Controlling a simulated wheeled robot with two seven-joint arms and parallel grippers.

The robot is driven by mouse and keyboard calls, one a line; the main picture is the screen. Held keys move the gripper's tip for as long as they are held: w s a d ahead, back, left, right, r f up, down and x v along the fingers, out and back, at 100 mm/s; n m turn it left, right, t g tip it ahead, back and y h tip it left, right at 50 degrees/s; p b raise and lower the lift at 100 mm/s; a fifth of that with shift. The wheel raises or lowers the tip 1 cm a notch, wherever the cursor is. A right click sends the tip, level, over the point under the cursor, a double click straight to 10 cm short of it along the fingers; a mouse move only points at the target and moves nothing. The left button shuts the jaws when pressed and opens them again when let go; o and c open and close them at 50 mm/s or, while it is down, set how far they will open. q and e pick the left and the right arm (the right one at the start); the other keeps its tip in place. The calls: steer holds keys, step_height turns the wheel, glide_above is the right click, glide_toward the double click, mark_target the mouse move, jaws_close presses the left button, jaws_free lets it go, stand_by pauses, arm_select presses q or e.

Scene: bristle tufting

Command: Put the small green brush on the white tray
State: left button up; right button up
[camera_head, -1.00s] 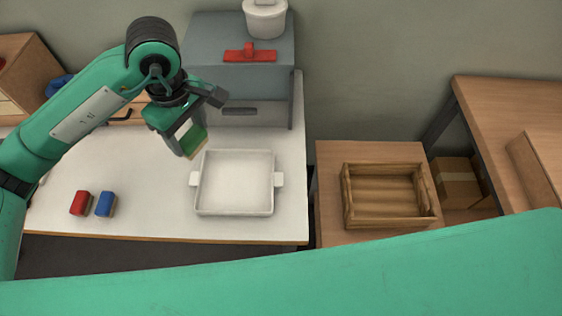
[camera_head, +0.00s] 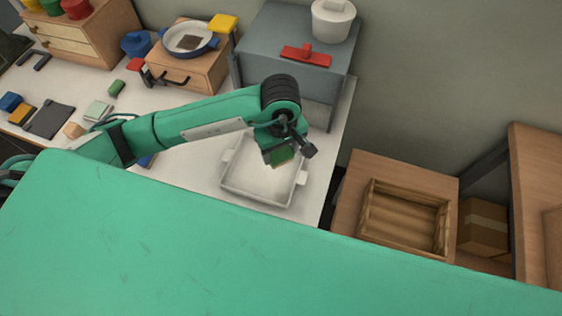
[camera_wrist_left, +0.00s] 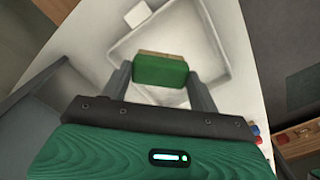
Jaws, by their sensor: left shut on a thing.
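The small green brush (camera_head: 281,156) is in my left gripper (camera_head: 283,153), above the back part of the white tray (camera_head: 262,190). In the left wrist view the green brush (camera_wrist_left: 160,70) sits between the two fingers of the left gripper (camera_wrist_left: 160,80), with a tan edge along its far side. The white tray (camera_wrist_left: 215,50) lies beyond and below it there, with a side handle (camera_wrist_left: 138,14) showing. The gap between brush and tray floor is hard to judge. My left arm hides part of the tray's surroundings. The right gripper does not show.
A grey cabinet (camera_head: 283,50) stands behind the tray, with a red squeegee-like thing (camera_head: 306,55) and a white pot (camera_head: 333,20) on top. A wooden crate (camera_head: 404,218) is on the right-hand table. A wooden drawer box (camera_head: 185,71) and several small items are at left.

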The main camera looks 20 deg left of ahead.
mark_target(281, 153)
arm_select(q)
step_height(281, 153, down, 4)
steer(key=shift+f+p, duration=0.2)
steer(key=shift+p, duration=0.1)
step_height(281, 153, down, 4)
steer(key=shift+p, duration=0.45)
steer(key=shift+f, duration=0.1)
steer(key=shift+f+b, duration=0.15)
steer(key=shift+b, duration=0.15)
steer(key=o, duration=0.7)
